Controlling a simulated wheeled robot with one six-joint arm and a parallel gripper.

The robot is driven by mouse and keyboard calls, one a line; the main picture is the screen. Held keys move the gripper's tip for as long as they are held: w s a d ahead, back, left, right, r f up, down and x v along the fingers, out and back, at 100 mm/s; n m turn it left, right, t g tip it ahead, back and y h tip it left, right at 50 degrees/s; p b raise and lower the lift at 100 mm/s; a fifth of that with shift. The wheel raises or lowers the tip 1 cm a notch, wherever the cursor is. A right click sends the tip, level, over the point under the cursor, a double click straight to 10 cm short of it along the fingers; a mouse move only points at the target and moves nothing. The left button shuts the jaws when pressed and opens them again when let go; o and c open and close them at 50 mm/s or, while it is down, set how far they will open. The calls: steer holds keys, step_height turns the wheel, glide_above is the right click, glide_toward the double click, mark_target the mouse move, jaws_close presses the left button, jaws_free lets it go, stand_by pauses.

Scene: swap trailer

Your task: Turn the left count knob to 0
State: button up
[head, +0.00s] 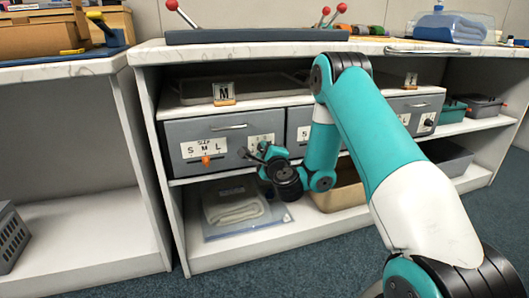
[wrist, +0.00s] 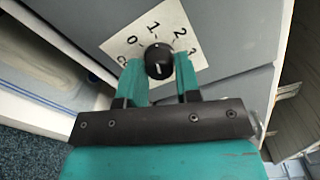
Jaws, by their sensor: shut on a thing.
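The left count knob (wrist: 158,60) is round and black, on a white dial card (wrist: 150,30) printed with 0, 1, 2 and 3. Another mark at the card's left is partly hidden. A short pale line shows on the knob's face, but I cannot tell which number it points to. My gripper (wrist: 160,72) is shut on the knob, one teal finger on each side. In the head view my gripper (head: 258,154) is at the front of the left grey drawer (head: 225,128), where it hides the knob.
An orange size slider (head: 206,161) under S, M, L is left of my gripper. A bagged folded cloth (head: 235,205) lies on the shelf below. A tan bin (head: 340,197) stands right of it. The carpet in front is clear.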

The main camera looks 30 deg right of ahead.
steer(key=shift+n+p, duration=1)
steer(key=shift+n, duration=3.3)
steer(key=shift+a, duration=0.1)
steer(key=o, duration=0.9)
